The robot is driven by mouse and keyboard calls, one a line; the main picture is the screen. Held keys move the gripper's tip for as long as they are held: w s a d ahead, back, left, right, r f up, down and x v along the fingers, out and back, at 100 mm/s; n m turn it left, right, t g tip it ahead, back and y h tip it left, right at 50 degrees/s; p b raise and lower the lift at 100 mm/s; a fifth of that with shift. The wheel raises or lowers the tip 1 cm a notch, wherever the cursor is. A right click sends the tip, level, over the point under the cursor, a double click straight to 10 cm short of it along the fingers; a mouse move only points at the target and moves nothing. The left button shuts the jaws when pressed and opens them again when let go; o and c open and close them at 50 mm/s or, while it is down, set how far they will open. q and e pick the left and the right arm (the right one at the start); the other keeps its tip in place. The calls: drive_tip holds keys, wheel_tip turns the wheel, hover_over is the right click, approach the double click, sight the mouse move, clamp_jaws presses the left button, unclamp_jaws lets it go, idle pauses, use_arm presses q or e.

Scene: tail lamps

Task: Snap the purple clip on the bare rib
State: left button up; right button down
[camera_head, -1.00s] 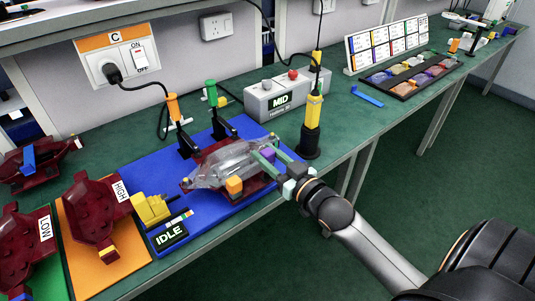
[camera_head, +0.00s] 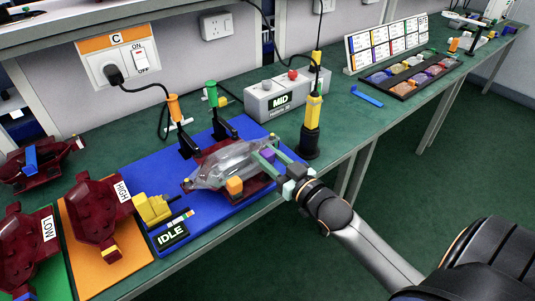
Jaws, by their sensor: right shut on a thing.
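The purple clip (camera_head: 267,156) is between the fingers of my right gripper (camera_head: 268,156), which is shut on it at the right end of the clear lamp housing (camera_head: 215,167). The housing lies in a dark red fixture (camera_head: 258,186) on a blue mat. An orange clip (camera_head: 235,185) sits at the housing's front side. The rib under the purple clip is hidden, and I cannot tell whether the clip touches it. My left gripper is not in view.
Two toggle clamps with an orange (camera_head: 174,107) and a green handle (camera_head: 212,93) stand behind the housing. A yellow and black post (camera_head: 311,125) stands close to my right gripper. A yellow block (camera_head: 152,208) and an IDLE display (camera_head: 171,236) are at the left front.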

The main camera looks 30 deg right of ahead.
drive_tip(key=shift+f, duration=0.1)
drive_tip(key=shift+f+b, duration=0.5)
drive_tip(key=shift+f, duration=0.25)
drive_tip(key=shift+f+b, duration=0.35)
drive_tip(key=shift+f, duration=0.35)
drive_tip(key=shift+p, duration=0.35)
idle(0.4)
